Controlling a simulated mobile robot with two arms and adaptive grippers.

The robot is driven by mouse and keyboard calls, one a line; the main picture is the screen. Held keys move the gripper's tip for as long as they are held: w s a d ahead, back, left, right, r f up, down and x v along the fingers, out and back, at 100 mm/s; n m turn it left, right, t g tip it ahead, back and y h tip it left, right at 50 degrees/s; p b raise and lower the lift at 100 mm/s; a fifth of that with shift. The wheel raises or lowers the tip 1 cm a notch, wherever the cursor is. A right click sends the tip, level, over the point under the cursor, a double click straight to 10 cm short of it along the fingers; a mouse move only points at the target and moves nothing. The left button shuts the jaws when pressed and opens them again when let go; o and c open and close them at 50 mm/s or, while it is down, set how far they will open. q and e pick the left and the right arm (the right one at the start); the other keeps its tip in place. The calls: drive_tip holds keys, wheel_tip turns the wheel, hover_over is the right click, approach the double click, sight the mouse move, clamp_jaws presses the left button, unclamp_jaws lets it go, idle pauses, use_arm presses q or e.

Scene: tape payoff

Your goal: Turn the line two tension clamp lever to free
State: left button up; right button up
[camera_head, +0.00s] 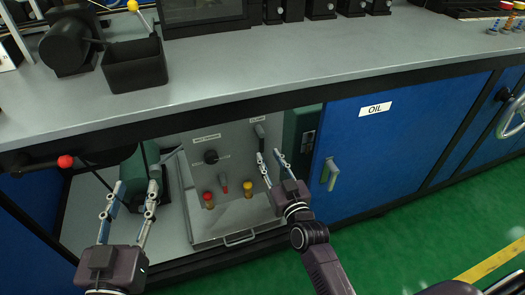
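A grey panel (232,140) stands inside the open bay under the counter. A small dark lever (259,131) sits at its upper right, below a label that seems to read "CLAMP". I cannot read any line number or lever marking. My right gripper (269,154) is open and empty, its fingertips just below that lever; contact cannot be judged. My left gripper (135,184) is open and empty at the bay's left side, in front of a green machine body (131,172).
The panel also has a black knob (210,157), a red-tipped switch (224,187), and a red button (208,197) and yellow button (248,186) below. A red-balled lever (65,161) sticks out left. A blue OIL door (375,150) bounds the right. The counter edge (200,112) overhangs.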

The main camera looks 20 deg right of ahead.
sight(262, 145)
drive_tip(key=w+b, duration=0.1)
drive_tip(key=w, duration=0.3)
drive_tip(key=shift+w+f, duration=0.1)
drive_tip(key=shift+w, duration=0.25)
use_arm(q)
wheel_tip(262, 145, up, 8)
drive_tip(key=s+t+h, duration=0.1)
drive_tip(key=t, duration=0.3)
drive_tip(key=shift+s+d+h, duration=0.3)
drive_tip(key=shift+s, duration=0.05)
use_arm(e)
drive_tip(key=shift+w, duration=0.25)
clamp_jaws()
